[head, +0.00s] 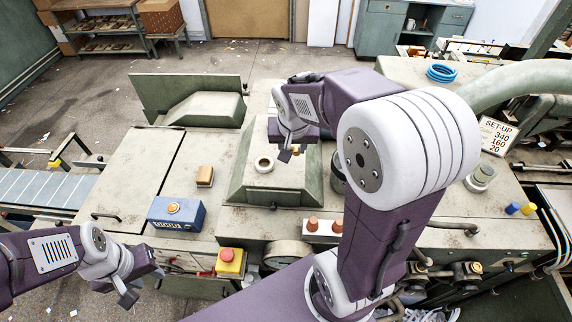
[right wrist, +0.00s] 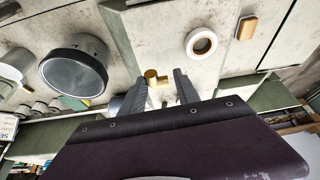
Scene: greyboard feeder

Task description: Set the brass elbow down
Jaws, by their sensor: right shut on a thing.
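The brass elbow (right wrist: 155,78) is between the two dark fingers of my right gripper (right wrist: 158,92) in the right wrist view. In the head view my right gripper (head: 286,150) is over the grey-green raised block on the machine top, with a small bit of the elbow (head: 296,151) showing at its fingers. The gripper is shut on the elbow; I cannot tell how high it is above the surface. My left gripper (head: 141,287) is at the lower left, empty, its fingers apart, in front of the machine.
A white ring (head: 264,164) lies on the raised block (head: 250,192), close to the right gripper. A tan block (head: 205,176), a blue counter box (head: 175,212) and a red-button box (head: 230,262) stand to the left. A dark round pot (right wrist: 74,66) is nearby. The left machine top is mostly bare.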

